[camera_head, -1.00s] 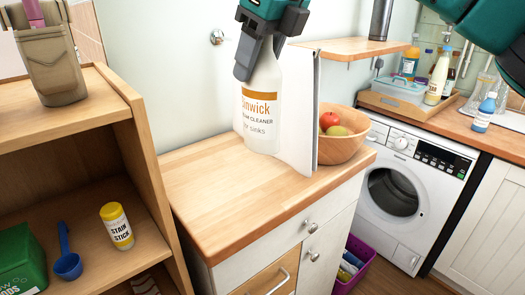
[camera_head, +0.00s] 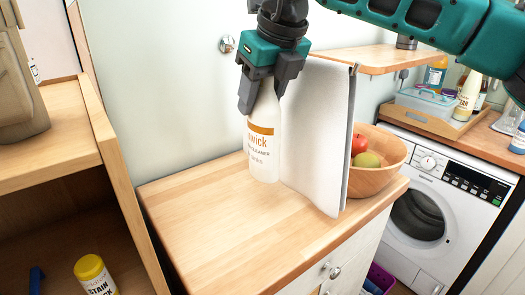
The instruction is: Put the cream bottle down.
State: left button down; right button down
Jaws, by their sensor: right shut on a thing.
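The cream bottle (camera_head: 264,145) is white with an orange band and brown lettering. It stands upright over the wooden counter top, left of and close to a white upright panel. My right gripper (camera_head: 262,102) comes from above and is shut on the upper part of the bottle, with a finger on each side. The bottle's top is hidden between the fingers. I cannot tell whether its base touches the counter. My left gripper is not in view.
The white panel (camera_head: 322,132) stands on the counter (camera_head: 205,220), with a wooden fruit bowl (camera_head: 376,180) behind it. The counter's front left is clear. A wooden shelf unit (camera_head: 105,150) stands at the left, a washing machine (camera_head: 445,190) at the right.

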aim_at(261, 148)
notch_tip(261, 148, down, 10)
jog(key=shift+r, duration=0.1)
dwell(0.4)
jog(key=shift+f, duration=0.2)
jog(key=shift+c, duration=2.4)
grip_release()
